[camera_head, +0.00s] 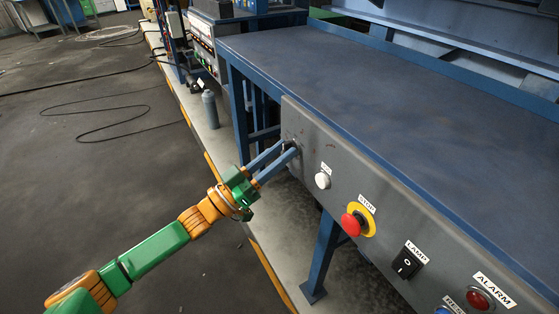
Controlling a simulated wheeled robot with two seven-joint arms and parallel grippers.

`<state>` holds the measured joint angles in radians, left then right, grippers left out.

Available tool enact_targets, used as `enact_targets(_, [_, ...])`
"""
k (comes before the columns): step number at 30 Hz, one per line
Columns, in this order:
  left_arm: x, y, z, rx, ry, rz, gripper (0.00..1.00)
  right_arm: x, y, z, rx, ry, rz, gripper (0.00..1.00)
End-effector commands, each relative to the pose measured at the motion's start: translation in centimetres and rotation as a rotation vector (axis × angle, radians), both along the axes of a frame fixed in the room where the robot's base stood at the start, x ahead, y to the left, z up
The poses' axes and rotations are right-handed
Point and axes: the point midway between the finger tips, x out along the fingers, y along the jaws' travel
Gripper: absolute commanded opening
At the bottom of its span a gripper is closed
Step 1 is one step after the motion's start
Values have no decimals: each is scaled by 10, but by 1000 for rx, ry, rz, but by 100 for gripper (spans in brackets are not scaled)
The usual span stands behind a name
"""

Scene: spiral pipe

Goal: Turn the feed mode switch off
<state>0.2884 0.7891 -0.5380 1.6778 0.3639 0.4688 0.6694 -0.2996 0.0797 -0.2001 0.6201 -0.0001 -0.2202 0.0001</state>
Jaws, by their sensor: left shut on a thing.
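The grey control panel (318,152) runs along the front of the blue bench. My left gripper (289,147) reaches in from the lower left, and its two blue fingers touch the panel's left end. The fingers are shut on a small dark switch there, which I take to be the feed mode switch. The fingertips hide most of it, so its position and label cannot be read. Small reddish marks show on the panel beside it. My right gripper is not in view.
The bench top (400,110) is bare. Cables lie on the floor at left.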

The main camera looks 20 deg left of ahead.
Motion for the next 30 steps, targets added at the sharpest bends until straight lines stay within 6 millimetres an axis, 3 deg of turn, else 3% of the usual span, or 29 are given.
enact_targets(9, [1,1,1,96,-90,2,0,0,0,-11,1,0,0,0])
enact_targets(27, [1,1,2,119,-113,2,0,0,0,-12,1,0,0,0])
enact_targets(28, [1,1,3,119,-113,2,44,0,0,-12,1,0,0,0])
enact_targets(30, [1,1,2,119,-112,1,44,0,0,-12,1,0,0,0])
